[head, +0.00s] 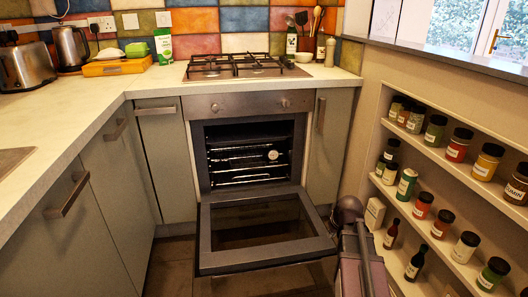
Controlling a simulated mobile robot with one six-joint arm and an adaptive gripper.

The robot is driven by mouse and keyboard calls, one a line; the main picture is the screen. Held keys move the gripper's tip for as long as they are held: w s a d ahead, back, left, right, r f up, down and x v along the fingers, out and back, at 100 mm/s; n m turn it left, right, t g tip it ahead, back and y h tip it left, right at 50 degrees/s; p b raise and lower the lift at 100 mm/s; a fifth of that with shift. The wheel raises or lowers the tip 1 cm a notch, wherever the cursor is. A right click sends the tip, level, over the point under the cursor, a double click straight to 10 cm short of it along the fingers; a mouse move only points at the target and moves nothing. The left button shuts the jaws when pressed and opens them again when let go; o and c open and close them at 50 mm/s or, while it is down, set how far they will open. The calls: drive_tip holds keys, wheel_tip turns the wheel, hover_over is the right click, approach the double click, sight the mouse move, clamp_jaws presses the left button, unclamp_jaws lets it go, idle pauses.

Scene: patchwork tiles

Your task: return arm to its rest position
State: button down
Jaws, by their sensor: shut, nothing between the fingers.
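Part of my arm (361,262) shows at the lower right of the head view, as dark and mauve links with a rounded dark joint at the top. It stands right beside the open oven door (262,222), close to its right edge. I cannot tell whether the two touch. My gripper cannot be made out in this view. The oven (250,103) is open, with its door folded down level and wire racks inside. A small round pale thing shows inside at the right.
A wall shelf (447,160) with several spice jars and bottles stands close to the right of my arm. Cabinets (100,205) line the left. A gas hob (240,65) is above the oven. A toaster (25,66) and kettle (70,48) stand on the counter.

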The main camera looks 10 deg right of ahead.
drive_tip(key=s+a+r+g+p, duration=0.2)
drive_tip(key=s+a, duration=0.3)
drive_tip(key=a, duration=0.5)
drive_tip(key=s+a+r+g+p, duration=0.2)
drive_tip(key=s+a+p, duration=0.15)
drive_tip(key=a, duration=0.55)
wheel_tip(320, 180, up, 37)
drive_tip(key=p, duration=3.6)
drive_tip(key=shift+s+p, duration=0.15)
drive_tip(key=shift+p, duration=0.25)
drive_tip(key=shift+a, duration=0.2)
